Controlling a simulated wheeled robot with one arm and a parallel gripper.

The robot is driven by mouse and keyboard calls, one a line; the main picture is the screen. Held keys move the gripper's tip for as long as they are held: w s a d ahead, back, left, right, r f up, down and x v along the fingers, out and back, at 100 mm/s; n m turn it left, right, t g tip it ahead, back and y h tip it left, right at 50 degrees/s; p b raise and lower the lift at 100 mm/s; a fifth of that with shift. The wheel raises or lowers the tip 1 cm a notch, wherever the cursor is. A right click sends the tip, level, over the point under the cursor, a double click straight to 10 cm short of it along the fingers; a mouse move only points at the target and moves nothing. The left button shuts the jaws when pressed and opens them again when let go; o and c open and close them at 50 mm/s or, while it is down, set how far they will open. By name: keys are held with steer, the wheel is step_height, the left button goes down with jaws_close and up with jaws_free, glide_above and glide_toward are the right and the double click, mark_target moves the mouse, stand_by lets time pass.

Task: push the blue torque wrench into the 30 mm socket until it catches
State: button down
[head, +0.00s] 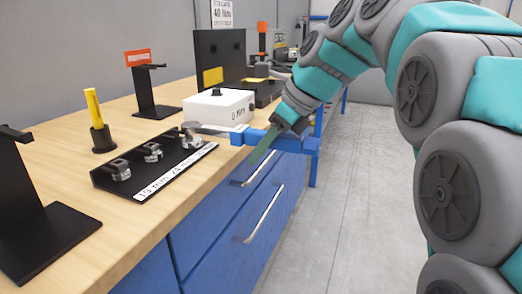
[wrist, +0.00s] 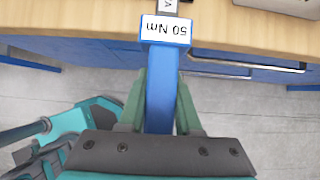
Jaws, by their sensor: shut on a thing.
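My gripper (head: 266,146) is shut on the blue torque wrench (head: 298,145), which juts out past the bench's front edge. In the wrist view the green fingers of my gripper (wrist: 160,100) clasp both sides of the blue handle (wrist: 161,75), which carries a 50 Nm label. The wrench's grey shaft points left to the far-right socket (head: 191,139) on the black socket rack (head: 110,183). The rack's white label reads 19 mm, then 24; the rest is too small to read. I cannot tell whether the wrench's end is inside that socket.
Two other sockets sit left on the rack. A white box (head: 218,107) stands behind the shaft. A yellow-handled tool (head: 96,115), black stands (head: 152,100) and a black panel (head: 220,58) are on the bench (head: 60,130). Blue drawers with handles lie below; floor is clear to the right.

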mark_target(252, 130)
steer(key=shift+r, duration=3.45)
